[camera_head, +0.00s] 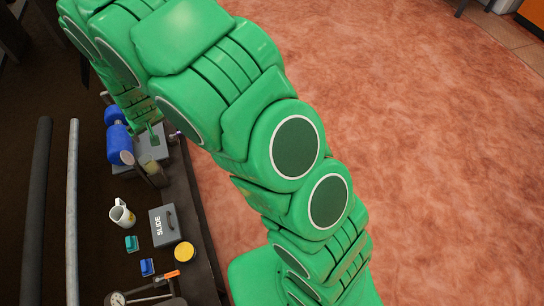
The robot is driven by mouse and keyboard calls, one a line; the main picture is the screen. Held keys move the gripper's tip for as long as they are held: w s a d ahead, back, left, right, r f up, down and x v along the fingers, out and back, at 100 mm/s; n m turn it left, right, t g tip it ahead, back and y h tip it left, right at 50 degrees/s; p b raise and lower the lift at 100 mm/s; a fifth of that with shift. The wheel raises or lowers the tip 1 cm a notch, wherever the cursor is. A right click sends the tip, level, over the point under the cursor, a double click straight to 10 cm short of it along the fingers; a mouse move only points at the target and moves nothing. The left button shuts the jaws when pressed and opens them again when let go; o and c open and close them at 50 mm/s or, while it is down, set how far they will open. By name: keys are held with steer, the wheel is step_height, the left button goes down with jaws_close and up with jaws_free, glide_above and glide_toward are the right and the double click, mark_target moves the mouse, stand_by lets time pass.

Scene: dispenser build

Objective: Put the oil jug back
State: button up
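I cannot make out an oil jug in the head view. My green arm crosses the middle of the picture, and its far end reaches down at the upper left, over the dark bench (201,236). My gripper (153,134) seems to be at that end, a small green part beside a grey block with blue cylinders (117,135). It is too small and too covered by my arm to tell whether its fingers are open or hold anything.
On the bench are a white mug (122,213), a grey box marked SLIDE (163,226), a teal block (131,243), a blue block (147,267), a yellow-topped tin (184,252), an orange-handled tool (165,275) and a gauge (117,299). Reddish floor lies clear at right.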

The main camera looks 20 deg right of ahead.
steer(key=s+d+r+m+g+h, duration=0.1)
steer(key=s+d+r+m+g, duration=0.15)
steer(key=s+d+r, duration=1.5)
steer(key=s+d+r+g, duration=0.1)
steer(key=s+d+r, duration=0.1)
steer(key=s+d, duration=0.2)
steer(key=s+d+r+m+g, duration=0.1)
steer(key=s+d+r, duration=0.2)
steer(key=s, duration=0.8)
steer(key=s+d+r+g, duration=0.1)
steer(key=s+d+r, duration=0.1)
steer(key=s+d, duration=0.3)
steer(key=s, duration=0.3)
steer(key=shift+s+d+r+h, duration=0.15)
steer(key=shift+d+r+h, duration=0.15)
steer(key=shift+d+r, duration=0.05)
